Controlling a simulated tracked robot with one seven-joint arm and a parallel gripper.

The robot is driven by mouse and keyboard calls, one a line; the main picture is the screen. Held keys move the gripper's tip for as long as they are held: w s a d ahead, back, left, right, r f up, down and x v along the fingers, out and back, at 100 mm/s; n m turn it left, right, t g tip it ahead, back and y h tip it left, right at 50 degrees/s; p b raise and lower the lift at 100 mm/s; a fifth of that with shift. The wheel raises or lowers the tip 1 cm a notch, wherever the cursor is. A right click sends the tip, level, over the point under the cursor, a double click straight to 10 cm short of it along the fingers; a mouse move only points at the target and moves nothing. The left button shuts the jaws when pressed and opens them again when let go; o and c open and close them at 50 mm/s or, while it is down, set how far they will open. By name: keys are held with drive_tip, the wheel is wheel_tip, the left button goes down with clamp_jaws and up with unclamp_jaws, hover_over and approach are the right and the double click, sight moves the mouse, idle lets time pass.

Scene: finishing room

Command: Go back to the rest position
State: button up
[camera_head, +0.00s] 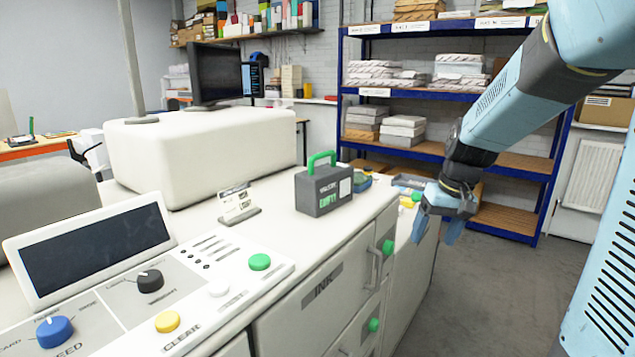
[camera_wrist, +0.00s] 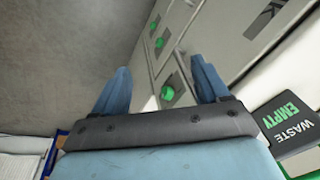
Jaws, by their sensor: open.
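My gripper (camera_head: 437,229) hangs at the end of my blue arm, to the right of the white machine's front corner in the head view. Its fingers point down and it is empty. In the wrist view the two blue fingers of my gripper (camera_wrist: 160,85) stand apart with nothing between them. Past them show the grey floor and the cabinet front with green knobs. A dark box with a green handle, marked WASTE EMPTY (camera_head: 324,186), stands on the machine top to the left of my gripper. It also shows at the right edge of the wrist view (camera_wrist: 290,122).
The white machine (camera_head: 290,242) has a control panel (camera_head: 150,290) and drawers marked INK. Small coloured items in a tray (camera_head: 408,186) lie near my gripper. A blue shelf rack (camera_head: 350,76) with paper stacks stands behind. The grey floor (camera_head: 480,290) at right is clear.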

drive_tip(key=s+a+r+t+h, duration=0.1)
drive_tip(key=s+r, duration=0.3)
drive_tip(key=s, duration=0.5)
drive_tip(key=s+a+r+t, duration=0.1)
drive_tip(key=s+r+t, duration=0.2)
drive_tip(key=s, duration=0.6)
drive_tip(key=shift+r+h, duration=0.4)
drive_tip(key=shift+r, duration=0.2)
